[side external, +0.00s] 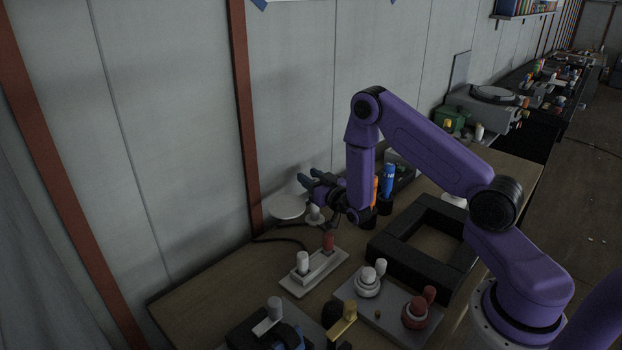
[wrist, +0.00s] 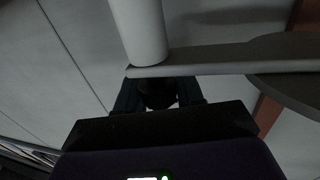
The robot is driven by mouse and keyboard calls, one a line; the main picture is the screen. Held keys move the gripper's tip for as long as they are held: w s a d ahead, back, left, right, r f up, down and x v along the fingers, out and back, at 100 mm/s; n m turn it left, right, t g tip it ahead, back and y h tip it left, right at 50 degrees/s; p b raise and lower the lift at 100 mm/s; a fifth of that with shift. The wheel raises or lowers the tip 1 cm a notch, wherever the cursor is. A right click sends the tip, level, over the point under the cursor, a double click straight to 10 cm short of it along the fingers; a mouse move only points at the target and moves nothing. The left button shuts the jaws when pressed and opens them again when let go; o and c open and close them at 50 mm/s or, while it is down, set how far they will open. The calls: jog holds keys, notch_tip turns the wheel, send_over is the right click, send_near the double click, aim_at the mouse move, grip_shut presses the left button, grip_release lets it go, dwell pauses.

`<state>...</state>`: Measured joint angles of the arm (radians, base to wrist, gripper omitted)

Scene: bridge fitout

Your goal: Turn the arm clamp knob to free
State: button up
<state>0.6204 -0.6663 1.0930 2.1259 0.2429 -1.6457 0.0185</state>
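In the side external view, my gripper (side external: 308,180) is at the back of the bench near the wall, its dark blue fingers pointing left. A pale round disc (side external: 284,208) and a short pale post (side external: 314,214) are just below it. In the wrist view, a grey post (wrist: 140,32) stands on a flat grey arm (wrist: 205,64), which runs right to a wide disc (wrist: 294,62). My fingers (wrist: 158,88) are spread apart below this arm. A dark rounded thing (wrist: 157,96) shows between them; I cannot tell surely whether it is the clamp knob or whether they touch it.
A pale plate with white and red knobs (side external: 316,271), a grey plate with round dials (side external: 388,308) and a black square frame (side external: 378,248) lie on the bench. Orange and blue cylinders (side external: 387,182) stand right behind my wrist. The wall is close behind my gripper.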

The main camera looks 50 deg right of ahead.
jog(key=shift+a+n+y, duration=0.2)
jog(key=shift+n+y, duration=0.9)
jog(key=shift+y, duration=0.6)
jog(key=shift+a+n+y, duration=0.15)
jog(key=shift+n+y, duration=0.95)
jog(key=shift+y, duration=0.6)
jog(key=o, duration=1)
jog(key=s+d, duration=0.1)
jog(key=s, duration=0.4)
jog(key=shift+r, duration=3.5)
